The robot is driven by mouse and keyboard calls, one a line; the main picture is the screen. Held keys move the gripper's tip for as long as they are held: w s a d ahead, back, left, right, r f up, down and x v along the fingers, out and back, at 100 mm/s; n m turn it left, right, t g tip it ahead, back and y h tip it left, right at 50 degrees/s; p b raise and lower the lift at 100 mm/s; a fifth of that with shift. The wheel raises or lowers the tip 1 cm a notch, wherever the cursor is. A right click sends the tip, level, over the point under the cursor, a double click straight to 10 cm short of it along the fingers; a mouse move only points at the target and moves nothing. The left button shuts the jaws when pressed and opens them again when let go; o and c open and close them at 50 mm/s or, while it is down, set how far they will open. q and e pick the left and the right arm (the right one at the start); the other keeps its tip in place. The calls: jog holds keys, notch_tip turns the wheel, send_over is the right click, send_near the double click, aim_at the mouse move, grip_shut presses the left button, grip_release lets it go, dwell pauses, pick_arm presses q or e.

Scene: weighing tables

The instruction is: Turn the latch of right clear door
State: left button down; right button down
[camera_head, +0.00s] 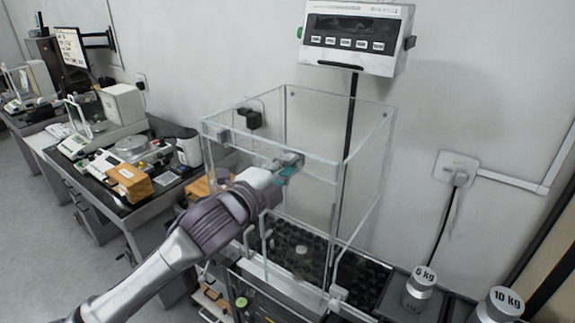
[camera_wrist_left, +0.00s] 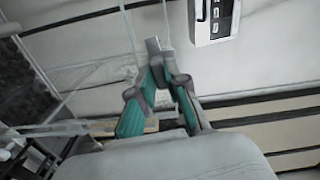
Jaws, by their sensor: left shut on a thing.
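The clear box (camera_head: 365,150) stands on the scale bench, with transparent panels and pale edges. My left gripper (camera_head: 290,167) reaches to its upper front edge; its teal fingers also show in the wrist view (camera_wrist_left: 166,72). The fingers are closed together on a small grey latch (camera_wrist_left: 153,46) at the edge of the clear door (camera_wrist_left: 150,20). In the head view the latch is mostly hidden by the fingers. My right gripper is not in view.
A cluttered bench with a white kettle-like item (camera_head: 188,147) and brown box (camera_head: 130,182) is at left.

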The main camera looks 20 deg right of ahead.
pick_arm(q)
jog(key=n+p, duration=0.4)
jog(key=n, duration=1.2)
jog(key=shift+f+p, duration=0.1)
jog(key=shift+p, duration=0.2)
jog(key=shift+n, duration=0.4)
jog(key=c, duration=1.2)
grip_release()
jog(key=shift+o, duration=0.2)
jog(key=shift+a, duration=0.1)
jog(key=v, duration=1.1)
jog(key=shift+s+a, duration=0.25)
jog(key=shift+s, duration=0.1)
